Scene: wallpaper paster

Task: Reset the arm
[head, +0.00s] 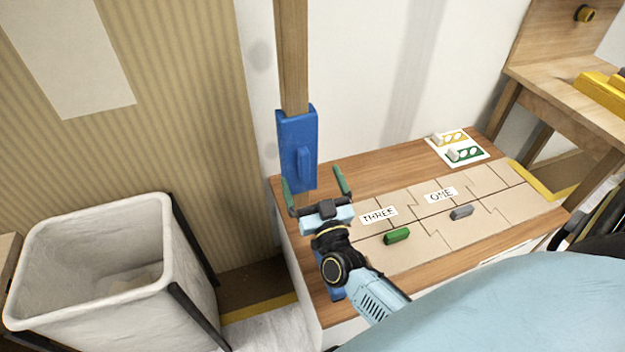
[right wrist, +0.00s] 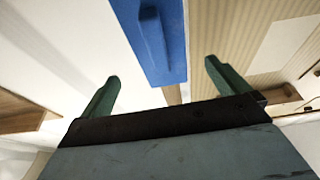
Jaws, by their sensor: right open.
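My right gripper (head: 314,184) is open, its two green fingers wide apart with nothing between them. It is over the left end of the wooden-topped table (head: 365,163), just in front of the lower end of a blue block with a raised handle (head: 297,140). The block is on an upright wooden post (head: 292,50). In the right wrist view the open fingers (right wrist: 163,78) point towards the blue block (right wrist: 160,45), apart from it as far as I can see. My left gripper is out of view.
Interlocking beige panels carry labels THREE (head: 378,214) and ONE (head: 440,195), a green piece (head: 397,236) and a grey piece (head: 461,213). A white card (head: 466,138) lies behind. A white bin (head: 90,260) stands left. A wooden bench (head: 570,95) is at right.

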